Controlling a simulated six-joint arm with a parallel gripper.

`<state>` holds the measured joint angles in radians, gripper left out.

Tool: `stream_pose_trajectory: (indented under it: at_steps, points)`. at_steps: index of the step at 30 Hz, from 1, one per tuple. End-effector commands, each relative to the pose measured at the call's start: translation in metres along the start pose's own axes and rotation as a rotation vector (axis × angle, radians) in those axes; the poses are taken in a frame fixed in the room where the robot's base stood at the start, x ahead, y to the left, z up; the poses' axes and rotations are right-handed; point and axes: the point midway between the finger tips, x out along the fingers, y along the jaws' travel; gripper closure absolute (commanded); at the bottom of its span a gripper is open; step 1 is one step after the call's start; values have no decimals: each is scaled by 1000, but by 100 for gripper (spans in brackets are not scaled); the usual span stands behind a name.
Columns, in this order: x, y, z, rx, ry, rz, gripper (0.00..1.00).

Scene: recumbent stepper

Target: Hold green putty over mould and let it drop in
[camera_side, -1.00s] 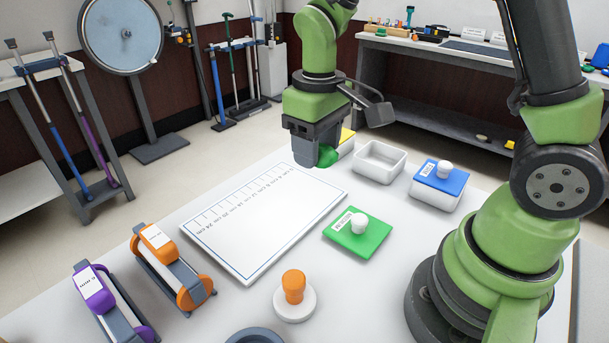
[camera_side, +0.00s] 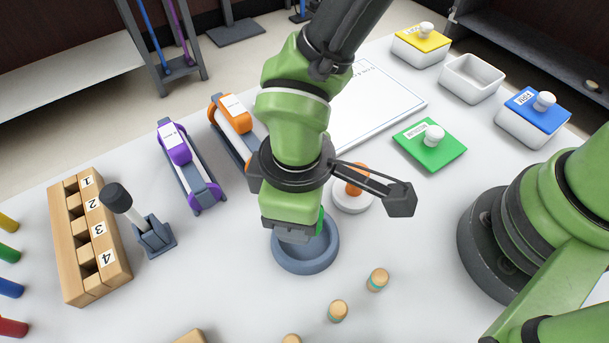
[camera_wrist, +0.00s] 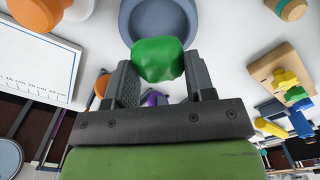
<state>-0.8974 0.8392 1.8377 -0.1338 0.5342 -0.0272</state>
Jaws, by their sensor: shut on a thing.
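The green putty (camera_wrist: 158,60) is a rounded lump between the two fingers of my gripper (camera_wrist: 160,82) in the wrist view. In the side view only a sliver of the putty (camera_side: 320,221) shows beside my gripper (camera_side: 296,236). The mould (camera_side: 306,266) is a round blue-grey dish on the white table. My gripper appears above the mould in the side view and hides part of its far rim. In the wrist view the mould (camera_wrist: 128,22) lies beyond the putty, which overlaps its near edge. The exact height of the putty above the mould is hard to tell.
An orange-knobbed white stamp (camera_side: 352,196) stands close behind the mould. Small wooden pegs (camera_side: 377,279) stand to its front right. A grey holder with a black-handled lever (camera_side: 153,236) and a numbered wooden rack (camera_side: 90,235) are left. The green lid (camera_side: 430,146) lies farther right.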

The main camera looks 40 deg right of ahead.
Motion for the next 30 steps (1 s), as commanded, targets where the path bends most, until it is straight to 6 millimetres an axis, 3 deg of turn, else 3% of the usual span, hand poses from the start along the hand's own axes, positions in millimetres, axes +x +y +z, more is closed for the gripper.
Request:
stream_pose_trajectory:
  at_steps: [10, 22, 23, 26, 27, 30]
  points:
    - [32, 1, 0, 2, -1, 0, 74]
    - [37, 1, 0, 2, 0, 0, 74]
    - [37, 1, 0, 2, 0, 0, 48]
    - [37, 1, 0, 2, 0, 0, 25]
    - [37, 1, 0, 2, 0, 0, 21]
    - [37, 1, 0, 2, 0, 0, 21]
